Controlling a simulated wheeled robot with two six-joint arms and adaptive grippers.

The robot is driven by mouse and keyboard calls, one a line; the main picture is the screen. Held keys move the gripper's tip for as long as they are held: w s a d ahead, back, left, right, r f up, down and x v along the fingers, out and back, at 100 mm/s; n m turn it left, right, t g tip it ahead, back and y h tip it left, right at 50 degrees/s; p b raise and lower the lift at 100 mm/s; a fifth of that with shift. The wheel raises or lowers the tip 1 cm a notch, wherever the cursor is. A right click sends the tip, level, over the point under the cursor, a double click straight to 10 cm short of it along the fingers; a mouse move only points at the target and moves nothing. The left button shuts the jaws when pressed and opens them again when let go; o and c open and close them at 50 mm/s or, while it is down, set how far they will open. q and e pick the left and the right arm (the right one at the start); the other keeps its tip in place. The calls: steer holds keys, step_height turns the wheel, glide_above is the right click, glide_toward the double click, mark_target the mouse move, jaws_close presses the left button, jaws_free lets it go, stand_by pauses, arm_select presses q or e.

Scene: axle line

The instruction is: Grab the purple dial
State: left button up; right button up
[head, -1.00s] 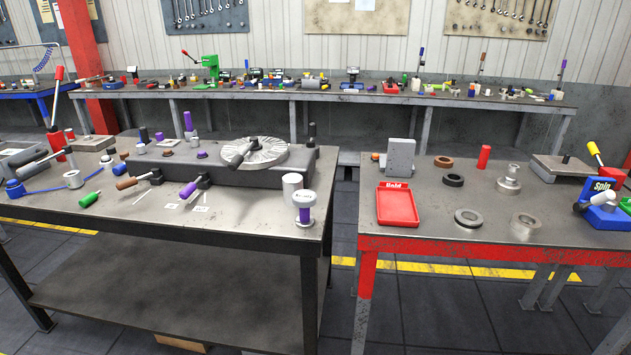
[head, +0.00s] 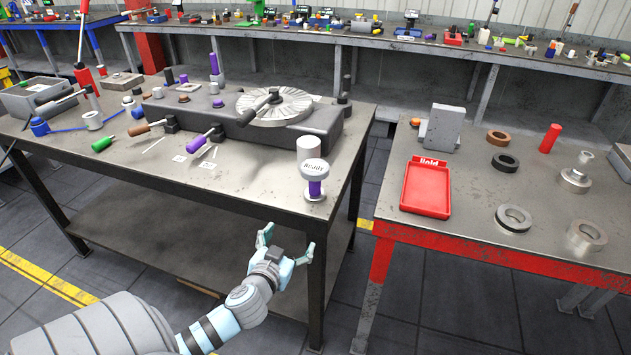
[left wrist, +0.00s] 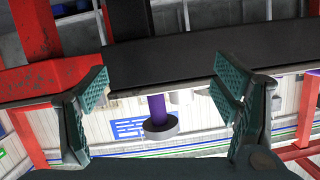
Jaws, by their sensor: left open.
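A purple dial (head: 315,189), a short purple post with a pale round cap and a pale base, stands upright at the near right corner of the left workbench (head: 250,190). Dark lettering that looks like "Ready" is on its cap. My left gripper (head: 286,245) is open and empty, in front of the bench edge and below the dial, apart from it. In the left wrist view the picture appears upside down, and the dial's purple post (left wrist: 157,108) shows between the two open fingers (left wrist: 162,92). My right gripper is not in view.
A white cylinder (head: 308,147) stands just behind the dial. A grey block with a round ribbed plate (head: 275,104) lies farther back. A purple-handled lever (head: 196,143) is to the left. The right bench holds a red tray (head: 426,188). A floor gap separates the benches.

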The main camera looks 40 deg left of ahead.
mark_target(315, 166)
arm_select(q)
step_height(315, 166, up, 14)
steer(key=w+d+n+t, duration=0.1)
steer(key=w+d+t, duration=0.1)
steer(key=t, duration=0.2)
steer(key=x, duration=0.8)
steer(key=a+f+p+x, duration=0.1)
steer(key=x, duration=0.3)
steer(key=shift+f, duration=0.15)
steer(key=shift+w+a+f, duration=0.15)
steer(key=shift+w, duration=0.1)
steer(key=c, duration=1.5)
